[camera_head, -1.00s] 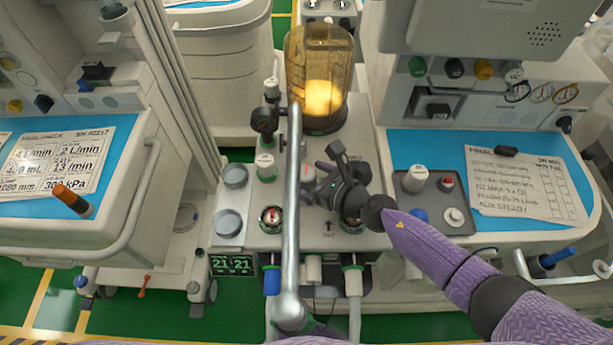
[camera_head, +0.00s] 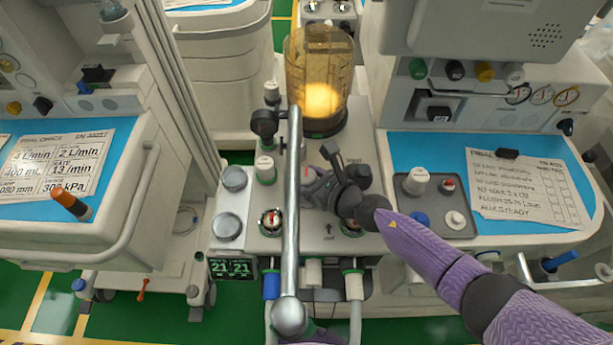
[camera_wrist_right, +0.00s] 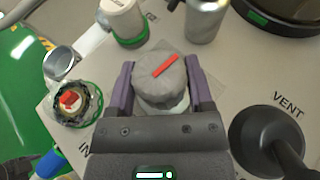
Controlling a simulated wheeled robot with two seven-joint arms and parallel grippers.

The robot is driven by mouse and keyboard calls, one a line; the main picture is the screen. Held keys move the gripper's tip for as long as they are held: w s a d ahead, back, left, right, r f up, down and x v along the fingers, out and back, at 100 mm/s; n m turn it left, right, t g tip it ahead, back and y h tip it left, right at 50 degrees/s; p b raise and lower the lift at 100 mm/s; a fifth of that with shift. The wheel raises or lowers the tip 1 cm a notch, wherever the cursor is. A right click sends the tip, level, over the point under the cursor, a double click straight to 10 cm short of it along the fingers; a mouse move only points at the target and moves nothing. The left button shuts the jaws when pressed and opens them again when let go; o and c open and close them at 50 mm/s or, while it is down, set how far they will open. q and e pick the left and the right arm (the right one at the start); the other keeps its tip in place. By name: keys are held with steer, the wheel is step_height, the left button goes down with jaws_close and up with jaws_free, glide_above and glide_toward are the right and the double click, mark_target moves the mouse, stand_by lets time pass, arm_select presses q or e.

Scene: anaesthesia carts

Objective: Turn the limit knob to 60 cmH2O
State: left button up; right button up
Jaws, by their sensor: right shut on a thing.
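The limit knob (camera_wrist_right: 155,82) is a round grey knob with a red pointer line, seen in the right wrist view. The line slants up to the right. My right gripper (camera_wrist_right: 160,90) has its two purple fingers against opposite sides of the knob, shut on it. In the head view my right gripper (camera_head: 313,190) reaches in from the right over the machine's top, beside the silver bar. The bar and gripper mostly hide the knob there. No scale numbers around the knob can be read. My left gripper is not in view.
A silver bar (camera_head: 293,210) rises close left of my right gripper. An amber canister (camera_head: 318,65) stands behind. A black-topped vent post (camera_wrist_right: 268,137) is close by in the wrist view. A green-rimmed port (camera_wrist_right: 75,103) with red inside lies left.

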steer(key=shift+r+m+t+h+p, duration=0.2)
steer(key=shift+m+t+h+p, duration=0.4)
steer(key=shift+m+h+p, duration=0.35)
steer(key=shift+s+a+m+t+h+p, duration=0.1)
steer(key=shift+m+t+h+p, duration=0.75)
steer(key=shift+m+h, duration=0.3)
steer(key=shift+f+m+t+h, duration=0.15)
steer(key=shift+m+t+h, duration=0.1)
steer(key=shift+m+h, duration=1.25)
steer(key=shift+h, duration=0.1)
steer(key=shift+f+m+t+h, duration=0.1)
steer(key=shift+m+t+h, duration=0.2)
steer(key=shift+m+h, duration=0.8)
steer(key=shift+h, duration=0.2)
